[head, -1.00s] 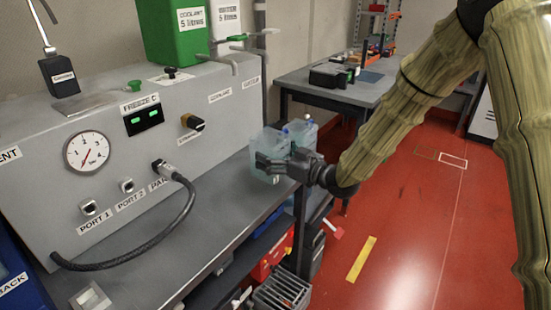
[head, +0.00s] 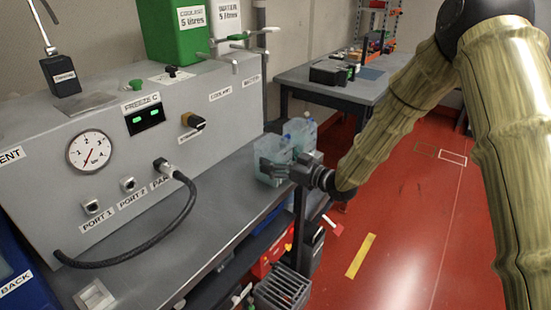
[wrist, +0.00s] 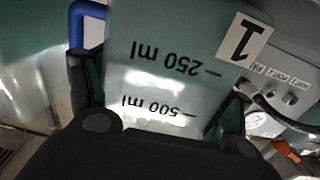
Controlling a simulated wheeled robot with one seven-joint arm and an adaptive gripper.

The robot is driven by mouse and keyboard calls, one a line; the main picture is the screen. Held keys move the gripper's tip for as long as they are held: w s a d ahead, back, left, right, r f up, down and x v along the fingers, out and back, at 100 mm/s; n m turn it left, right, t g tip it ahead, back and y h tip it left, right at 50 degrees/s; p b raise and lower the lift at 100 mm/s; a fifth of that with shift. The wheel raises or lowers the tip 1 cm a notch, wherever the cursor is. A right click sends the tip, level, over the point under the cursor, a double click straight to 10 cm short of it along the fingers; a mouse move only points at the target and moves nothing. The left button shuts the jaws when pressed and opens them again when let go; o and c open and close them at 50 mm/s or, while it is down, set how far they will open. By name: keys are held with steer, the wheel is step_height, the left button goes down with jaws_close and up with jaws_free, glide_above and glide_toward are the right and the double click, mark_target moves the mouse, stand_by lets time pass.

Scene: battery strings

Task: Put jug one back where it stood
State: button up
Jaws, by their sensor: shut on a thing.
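Jug one (head: 273,161) is a translucent pale jug at the right end of the grey bench, beside the test machine. In the wrist view jug one (wrist: 170,65) fills the middle, with a "1" label and 250 ml and 500 ml marks, upside down in the picture. My gripper (head: 268,170) is shut on it, a finger on each side. Jug one looks upright, at or just above the bench top; I cannot tell whether its base touches. A second translucent jug (head: 302,130) with some blue on it stands close behind.
The grey machine (head: 140,150) with gauge, ports and black hose (head: 150,248) fills the left. Green coolant container (head: 175,35) sits on top. A red box (head: 270,258) and dark crate (head: 282,290) lie below the bench.

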steer(key=shift+f, duration=0.1)
steer(key=o, duration=1.9)
steer(key=b+v, duration=0.1)
steer(key=v, duration=1.1)
steer(key=shift+b, duration=0.35)
